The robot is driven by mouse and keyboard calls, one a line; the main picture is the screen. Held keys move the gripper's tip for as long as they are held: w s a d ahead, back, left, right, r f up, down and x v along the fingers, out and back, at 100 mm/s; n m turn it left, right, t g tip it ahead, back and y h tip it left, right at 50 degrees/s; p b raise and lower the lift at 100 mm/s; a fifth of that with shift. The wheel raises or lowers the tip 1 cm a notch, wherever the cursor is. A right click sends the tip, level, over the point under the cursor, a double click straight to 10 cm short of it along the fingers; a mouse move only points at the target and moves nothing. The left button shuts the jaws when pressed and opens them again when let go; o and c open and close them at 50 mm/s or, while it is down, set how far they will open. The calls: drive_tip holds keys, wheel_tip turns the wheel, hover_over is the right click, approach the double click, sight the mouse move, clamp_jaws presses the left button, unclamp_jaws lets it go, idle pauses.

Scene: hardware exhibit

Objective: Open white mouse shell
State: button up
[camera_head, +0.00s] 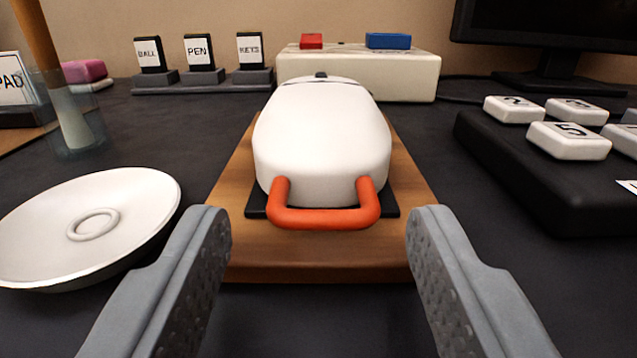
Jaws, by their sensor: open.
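The white mouse shell (322,130) sits closed in the centre of the view, on a black base (257,200) on a wooden board (300,258). An orange-red loop handle (323,217) sticks out from its near end, toward me. My gripper (320,222) is open and empty. Its two grey fingers stand wide apart, one on each side of the handle in the picture, nearer to me than the shell. Neither finger appears to touch the handle. What lies under the shell is hidden.
A white saucer (140,190) lies close by the left finger. A black keypad block (530,185) with white numbered keys stands at right. Behind are a cream box (400,77) with red and blue blocks, several labelled stands, a monitor (560,25) and a clear cup (75,130).

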drive_tip(key=shift+w, duration=0.35)
drive_tip(key=shift+c, duration=0.2)
clamp_jaws()
drive_tip(key=shift+r, duration=0.15)
